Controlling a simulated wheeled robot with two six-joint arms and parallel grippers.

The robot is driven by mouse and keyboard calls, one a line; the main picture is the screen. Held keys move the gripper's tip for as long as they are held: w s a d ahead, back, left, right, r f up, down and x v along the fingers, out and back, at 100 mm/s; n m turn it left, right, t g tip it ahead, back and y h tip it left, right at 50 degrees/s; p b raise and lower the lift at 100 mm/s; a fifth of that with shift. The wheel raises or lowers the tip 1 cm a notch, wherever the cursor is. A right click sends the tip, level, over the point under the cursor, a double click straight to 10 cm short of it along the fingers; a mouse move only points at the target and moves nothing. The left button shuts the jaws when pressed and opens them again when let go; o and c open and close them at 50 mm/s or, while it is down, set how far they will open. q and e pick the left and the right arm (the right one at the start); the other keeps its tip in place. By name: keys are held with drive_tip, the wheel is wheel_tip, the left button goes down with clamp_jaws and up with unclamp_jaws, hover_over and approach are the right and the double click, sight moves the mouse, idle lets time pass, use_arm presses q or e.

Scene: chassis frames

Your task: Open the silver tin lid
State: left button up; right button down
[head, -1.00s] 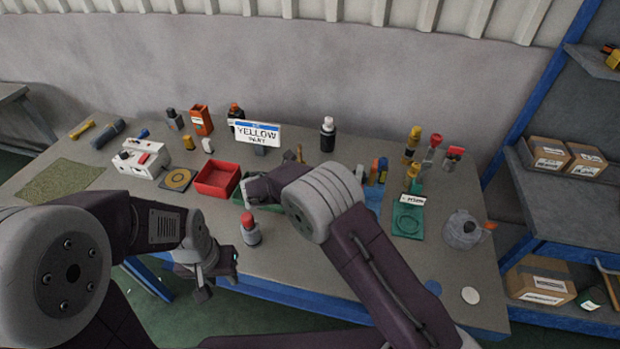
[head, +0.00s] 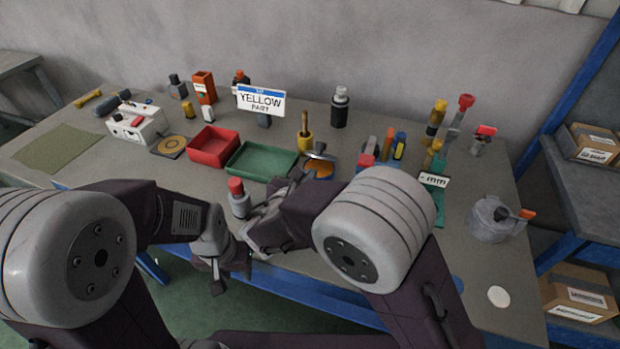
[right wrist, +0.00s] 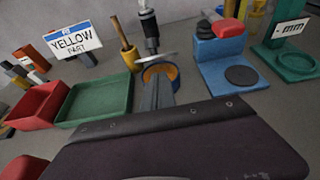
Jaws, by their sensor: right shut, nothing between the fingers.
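The silver tin (head: 318,169) is on the table just right of the green tray, with an orange inside showing. Its silver lid (head: 321,154) stands tilted up at the tin's far side. In the right wrist view, the tin (right wrist: 160,72) is straight ahead, and the lid (right wrist: 155,58) shows as a thin bright edge. My right gripper (head: 292,186) is shut and empty, on the near side of the tin; its fingers (right wrist: 156,92) overlap the tin's front in the wrist view, and contact cannot be told. My left gripper (head: 231,278) hangs open and empty at the table's front edge.
A red-topped bottle (head: 238,198) stands close to my right gripper. A green tray (head: 262,160) and red tray (head: 213,147) lie left of the tin. A yellow cup (head: 305,141) is behind it, and a blue block (right wrist: 225,50) is to its right.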

sight(322, 149)
drive_tip(key=x, duration=0.7)
drive_tip(key=shift+s, duration=0.1)
drive_tip(key=shift+a, duration=0.1)
